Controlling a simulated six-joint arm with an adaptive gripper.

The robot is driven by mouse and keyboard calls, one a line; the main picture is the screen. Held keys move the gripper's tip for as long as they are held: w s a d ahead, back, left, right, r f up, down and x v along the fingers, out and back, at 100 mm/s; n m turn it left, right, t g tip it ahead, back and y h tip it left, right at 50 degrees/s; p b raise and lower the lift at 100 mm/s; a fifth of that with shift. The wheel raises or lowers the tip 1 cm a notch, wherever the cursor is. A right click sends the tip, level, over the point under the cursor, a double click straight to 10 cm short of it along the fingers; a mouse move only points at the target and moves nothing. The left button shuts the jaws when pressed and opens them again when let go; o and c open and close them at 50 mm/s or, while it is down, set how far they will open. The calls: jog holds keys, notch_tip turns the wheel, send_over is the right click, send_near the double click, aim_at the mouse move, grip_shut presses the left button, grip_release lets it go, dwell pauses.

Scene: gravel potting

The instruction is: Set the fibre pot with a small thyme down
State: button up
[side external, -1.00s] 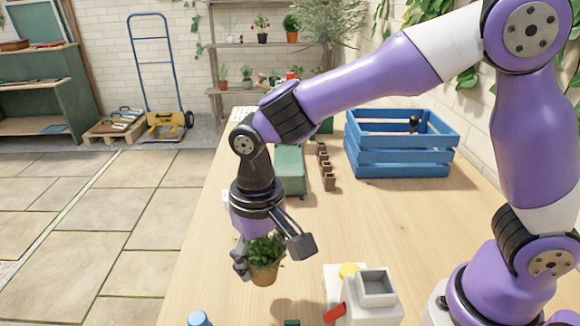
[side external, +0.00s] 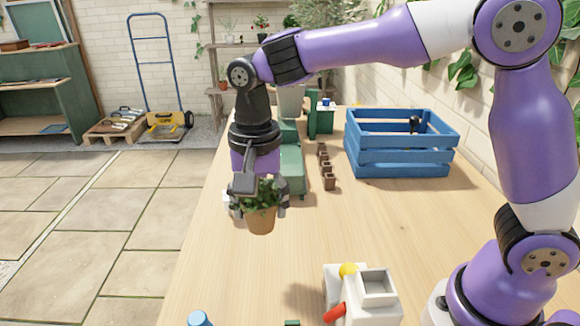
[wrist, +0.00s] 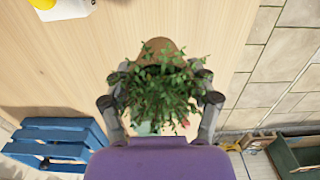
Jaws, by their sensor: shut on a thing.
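The fibre pot (side external: 261,221) is brown and round, with a small leafy green thyme (side external: 264,193) growing in it. My gripper (side external: 260,196) is shut on the pot, with a finger on each side, and holds it upright above the wooden table near its left edge. In the wrist view the thyme (wrist: 160,95) covers much of the pot (wrist: 162,46), and my gripper (wrist: 160,100) has its fingers on both sides of the leaves. Where the fingertips touch the pot is partly hidden by leaves.
A blue slatted crate (side external: 400,155) stands at the back right. A row of small brown pots (side external: 327,170) and a green object (side external: 291,165) lie behind my gripper. A white block-like device (side external: 360,295) with a red handle stands in front. The table's middle (side external: 330,225) is clear.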

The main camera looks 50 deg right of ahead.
jog(key=w+d+f, duration=0.2)
jog(key=d, duration=0.1)
jog(key=w+d+f, duration=0.2)
jog(key=d, duration=0.1)
jog(key=w+d+f, duration=0.2)
jog(key=d, duration=0.1)
jog(key=shift+w+f, duration=0.2)
jog(key=shift+f, duration=2.1)
jog(key=shift+f, duration=0.15)
jog(key=o, duration=1.2)
